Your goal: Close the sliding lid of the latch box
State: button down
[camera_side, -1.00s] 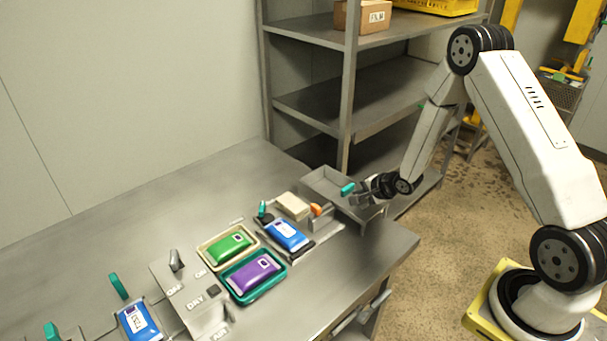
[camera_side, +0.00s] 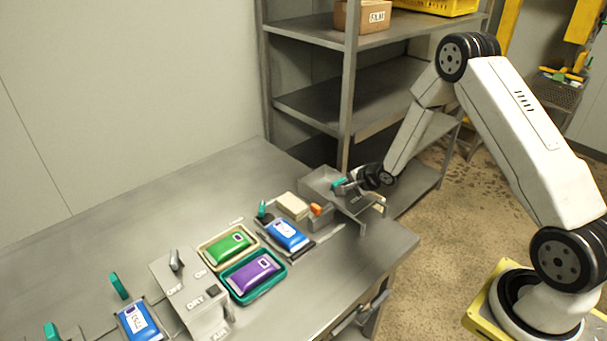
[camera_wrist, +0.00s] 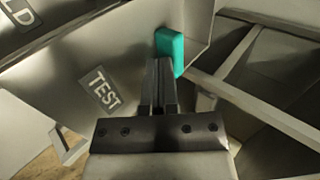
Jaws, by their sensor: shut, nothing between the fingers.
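The grey metal latch box (camera_side: 313,187) sits at the far right end of the table, with part of its top open. Its sliding lid carries a teal handle (camera_side: 338,184), which also stands upright in the wrist view (camera_wrist: 175,50). My gripper (camera_side: 351,186) is shut and empty, just right of the handle in the side view. In the wrist view my fingertips (camera_wrist: 160,62) are close beside the handle's left side. I cannot tell whether they touch it. A grey plate marked TEST (camera_wrist: 102,90) lies left of my fingers.
Green (camera_side: 229,245) and purple (camera_side: 254,273) pouches lie in trays. A metal shelf (camera_side: 345,100) stands behind.

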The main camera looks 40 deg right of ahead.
aim_at(349, 195)
jog(key=w, duration=0.8)
jog(key=shift+w, duration=0.2)
jog(key=shift+w+r, duration=0.15)
jog(key=shift+w, duration=0.2)
jog(key=shift+a, duration=0.1)
jog(key=shift+s, duration=0.15)
jog(key=shift+s, duration=0.9)
jog(key=s, duration=0.2)
jog(key=shift+s+r, duration=0.1)
jog(key=shift+s, duration=0.3)
jog(key=v, duration=0.7)
jog(key=shift+s+r, duration=0.1)
jog(key=shift+s, duration=0.05)
jog(key=shift+v, duration=1.05)
